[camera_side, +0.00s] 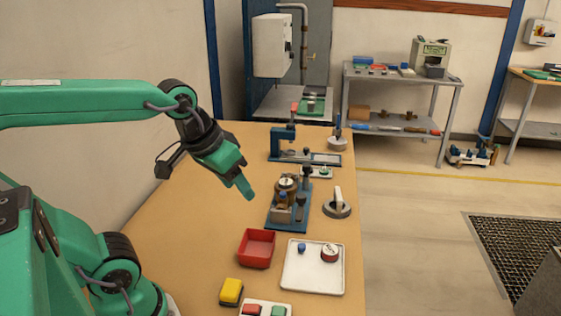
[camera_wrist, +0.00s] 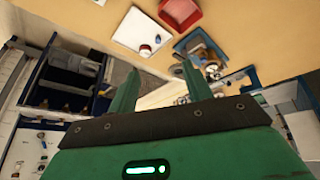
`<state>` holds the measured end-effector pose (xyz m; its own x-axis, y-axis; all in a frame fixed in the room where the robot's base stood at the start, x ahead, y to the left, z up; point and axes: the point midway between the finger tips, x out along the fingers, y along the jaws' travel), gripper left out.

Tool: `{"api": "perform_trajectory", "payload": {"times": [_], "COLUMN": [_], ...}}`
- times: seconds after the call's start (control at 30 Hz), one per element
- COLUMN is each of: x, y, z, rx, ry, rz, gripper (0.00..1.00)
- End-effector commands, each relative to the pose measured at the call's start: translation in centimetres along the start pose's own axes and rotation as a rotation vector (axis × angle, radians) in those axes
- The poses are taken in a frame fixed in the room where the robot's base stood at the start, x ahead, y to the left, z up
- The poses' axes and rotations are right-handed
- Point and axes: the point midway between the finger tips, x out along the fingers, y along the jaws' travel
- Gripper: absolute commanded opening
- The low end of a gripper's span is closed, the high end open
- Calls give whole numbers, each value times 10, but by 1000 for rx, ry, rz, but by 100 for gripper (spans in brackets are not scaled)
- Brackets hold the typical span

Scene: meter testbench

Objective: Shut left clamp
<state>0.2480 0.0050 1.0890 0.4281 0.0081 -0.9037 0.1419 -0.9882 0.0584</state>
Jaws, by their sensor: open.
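A blue fixture (camera_side: 288,222) stands on the wooden table, with a brass-coloured round meter (camera_side: 287,184) on it. Upright dark clamp parts (camera_side: 300,208) stand at the fixture; I cannot tell which one is the left clamp or whether it is open. My gripper (camera_side: 246,187) hangs in the air to the left of the fixture, pointing down and right, apart from it. In the wrist view its two green fingers (camera_wrist: 160,84) are spread with nothing between them. The fixture shows upside down beyond the right finger in the wrist view (camera_wrist: 203,46), with its clamps too small to make out.
A red bin (camera_side: 257,248), a white tray (camera_side: 314,268) with a blue knob and a round gauge, and a yellow block (camera_side: 231,291) lie at the front. A blue press-like stand (camera_side: 283,142) is behind the fixture. The table's left part is clear.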

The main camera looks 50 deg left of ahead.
Motion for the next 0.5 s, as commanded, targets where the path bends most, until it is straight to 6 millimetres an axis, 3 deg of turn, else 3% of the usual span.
{"api": "perform_trajectory", "payload": {"times": [0.5], "x": [32], "y": [-9], "z": [-85], "rx": [-484], "ry": [-141], "rz": [-75], "gripper": [50]}}
